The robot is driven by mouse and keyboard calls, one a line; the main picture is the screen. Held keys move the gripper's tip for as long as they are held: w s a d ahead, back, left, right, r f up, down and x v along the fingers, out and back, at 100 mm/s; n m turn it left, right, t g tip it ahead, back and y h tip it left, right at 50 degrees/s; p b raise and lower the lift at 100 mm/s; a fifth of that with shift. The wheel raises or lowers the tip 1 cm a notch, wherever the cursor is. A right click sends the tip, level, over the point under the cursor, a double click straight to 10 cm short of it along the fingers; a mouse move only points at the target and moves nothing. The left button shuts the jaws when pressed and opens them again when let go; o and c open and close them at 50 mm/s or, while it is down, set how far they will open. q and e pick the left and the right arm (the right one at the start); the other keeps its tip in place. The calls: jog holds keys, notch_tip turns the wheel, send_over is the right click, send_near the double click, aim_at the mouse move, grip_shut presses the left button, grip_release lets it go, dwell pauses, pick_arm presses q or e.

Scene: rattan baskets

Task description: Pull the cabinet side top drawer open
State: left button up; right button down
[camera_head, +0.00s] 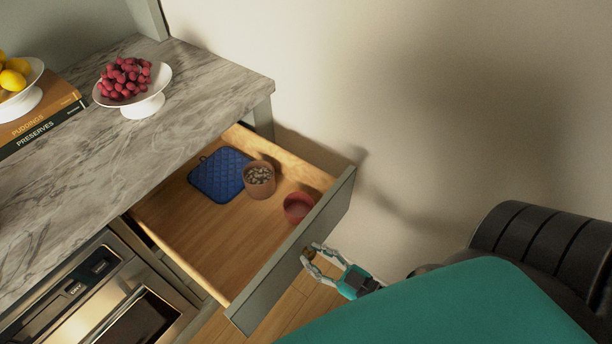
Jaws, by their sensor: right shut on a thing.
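The top drawer (262,284) at the cabinet side stands pulled well out from under the marble counter. Its wooden inside shows, and its grey-green front faces my right arm. My right gripper (308,254) is shut on the small round brass knob (309,252) in the middle of the drawer front. The fingers partly hide the knob. My left gripper is not in view.
The drawer holds a blue quilted potholder (219,175), a brown pot (259,180) and a red cup (298,207). A fruit bowl (146,103) stands on the counter (190,75). An oven (105,290) is left of the drawer; a bare wall (390,100) is at right.

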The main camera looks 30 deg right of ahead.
jog(key=shift+s, duration=0.2)
jog(key=shift+f, duration=0.1)
jog(key=c, duration=1)
grip_release()
